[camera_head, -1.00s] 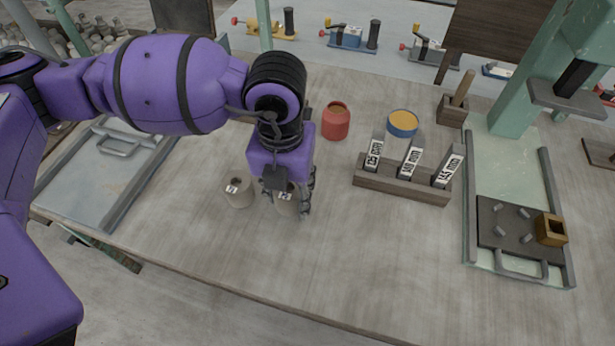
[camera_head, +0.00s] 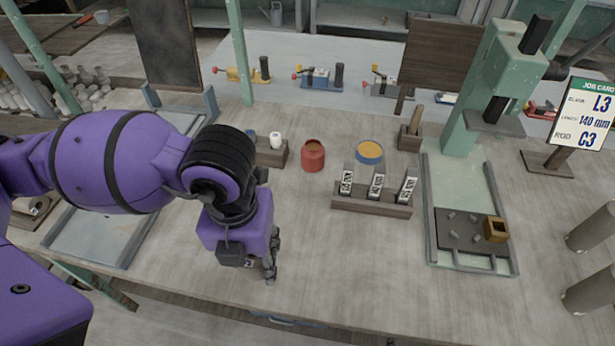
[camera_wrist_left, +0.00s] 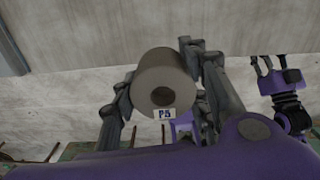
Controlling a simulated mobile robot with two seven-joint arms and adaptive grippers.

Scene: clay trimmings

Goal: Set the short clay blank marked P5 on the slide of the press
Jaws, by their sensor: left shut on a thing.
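The short grey clay blank marked P5 (camera_wrist_left: 178,75) is between the two fingers of my left gripper (camera_wrist_left: 165,88) in the left wrist view. Its end has a round hole, and its label faces the camera. In the head view my left gripper (camera_head: 266,268) is over the front of the bench, mostly hiding the blank. The green press (camera_head: 475,125) stands at the right. Its slide (camera_head: 452,234), a dark plate with several pegs and a brass square block (camera_head: 496,229), lies between rails, well right of this gripper. My right gripper (camera_wrist_left: 275,68) appears open and empty in the wrist view.
A wooden rack (camera_head: 370,207) with three labelled gauges stands between my left gripper and the slide. Behind it are a red jar (camera_head: 313,156) and a blue-rimmed tin (camera_head: 369,153). Grey cylinders (camera_head: 590,232) and a job card (camera_head: 585,112) are at the right.

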